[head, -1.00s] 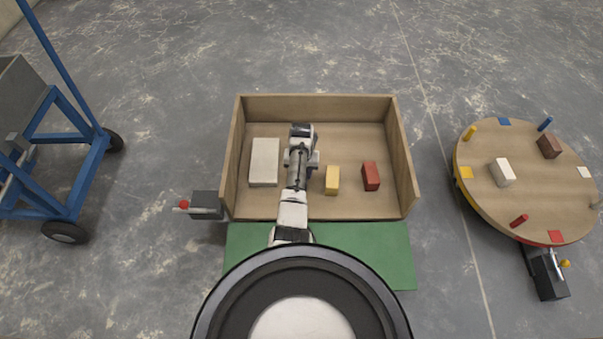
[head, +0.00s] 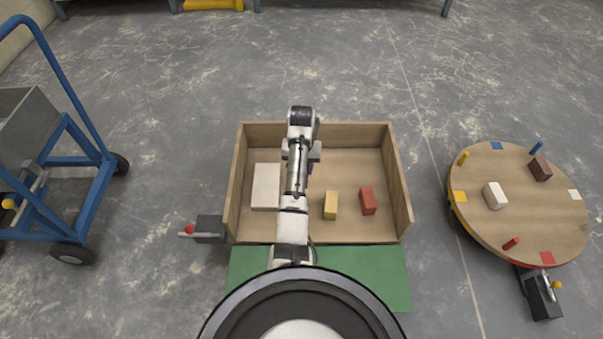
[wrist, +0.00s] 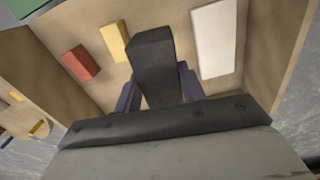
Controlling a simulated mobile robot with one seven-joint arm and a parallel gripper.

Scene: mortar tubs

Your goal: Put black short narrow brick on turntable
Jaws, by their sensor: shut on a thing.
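In the wrist view a black brick (wrist: 152,62) stands between the two fingers of my gripper (wrist: 158,88), which is shut on it. The brick is held above the floor of the wooden box. In the head view my arm reaches over the box and hides the gripper and the black brick. The round wooden turntable (head: 525,210) stands at the right, apart from the box. It bears a white brick (head: 495,195) and a brown brick (head: 540,169), with coloured pegs and square patches around its edge.
The wooden box (head: 404,195) holds a yellow brick (head: 330,205), a red brick (head: 368,200) and a pale flat block (head: 265,187). A green mat (head: 385,275) lies before it. A blue cart (head: 85,200) stands at the left. Bare floor separates box and turntable.

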